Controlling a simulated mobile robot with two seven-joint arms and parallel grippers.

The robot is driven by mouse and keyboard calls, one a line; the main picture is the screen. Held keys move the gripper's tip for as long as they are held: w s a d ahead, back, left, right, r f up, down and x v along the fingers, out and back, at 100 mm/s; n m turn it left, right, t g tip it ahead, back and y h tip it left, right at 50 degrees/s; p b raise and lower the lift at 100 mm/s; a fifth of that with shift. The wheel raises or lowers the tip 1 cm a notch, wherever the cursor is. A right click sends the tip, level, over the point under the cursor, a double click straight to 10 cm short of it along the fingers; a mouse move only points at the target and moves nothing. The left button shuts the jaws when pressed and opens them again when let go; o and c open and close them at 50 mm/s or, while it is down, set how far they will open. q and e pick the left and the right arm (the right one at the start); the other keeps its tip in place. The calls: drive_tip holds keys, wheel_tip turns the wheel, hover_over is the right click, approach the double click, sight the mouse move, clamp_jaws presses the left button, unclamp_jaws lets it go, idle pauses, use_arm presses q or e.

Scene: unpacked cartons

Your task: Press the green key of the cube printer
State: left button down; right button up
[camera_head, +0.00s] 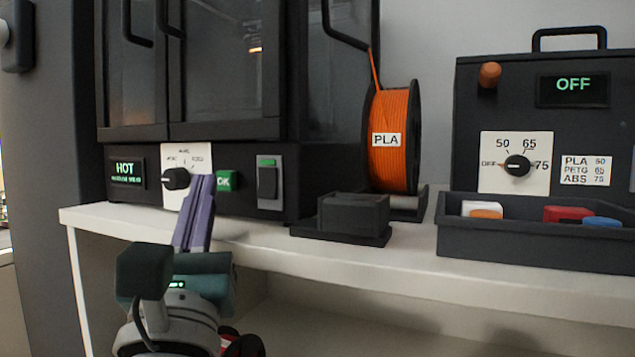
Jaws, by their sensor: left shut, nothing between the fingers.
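The cube printer (250,120) is a large dark box with glass doors at the left of the shelf. On its front panel are a "HOT" display (126,172), a black knob (176,179), a green key (229,181) marked "OK" and a rocker switch (269,181). My left gripper (203,179) points up at the panel with its purple fingers shut and empty. Its fingertips appear just left of the green key and hide part of the knob's white plate. I cannot tell whether they touch the panel. My right gripper is not in view.
An orange PLA spool (394,155) stands right of the printer, with a small black block (352,214) in front. A black box (545,120) reading "OFF" stands at right behind a dark tray (535,240) of coloured pieces. The white shelf (300,252) has a narrow clear front strip.

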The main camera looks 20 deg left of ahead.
use_arm(q)
drive_tip(key=shift+w, duration=0.3)
drive_tip(key=shift+w+d+f+b, duration=0.1)
drive_tip(key=shift+w+b, duration=0.4)
drive_tip(key=shift+b, duration=0.1)
idle(0.6)
idle(0.4)
drive_tip(key=shift+s, duration=0.25)
drive_tip(key=shift+s+p, duration=0.35)
drive_tip(key=shift+s, duration=0.25)
drive_tip(key=shift+s, duration=0.1)
drive_tip(key=shift+s, duration=0.25)
drive_tip(key=s, duration=0.1)
drive_tip(key=s+p, duration=0.1)
drive_tip(key=s, duration=0.2)
drive_tip(key=shift+s+a, duration=0.2)
drive_tip(key=shift+a, duration=0.1)
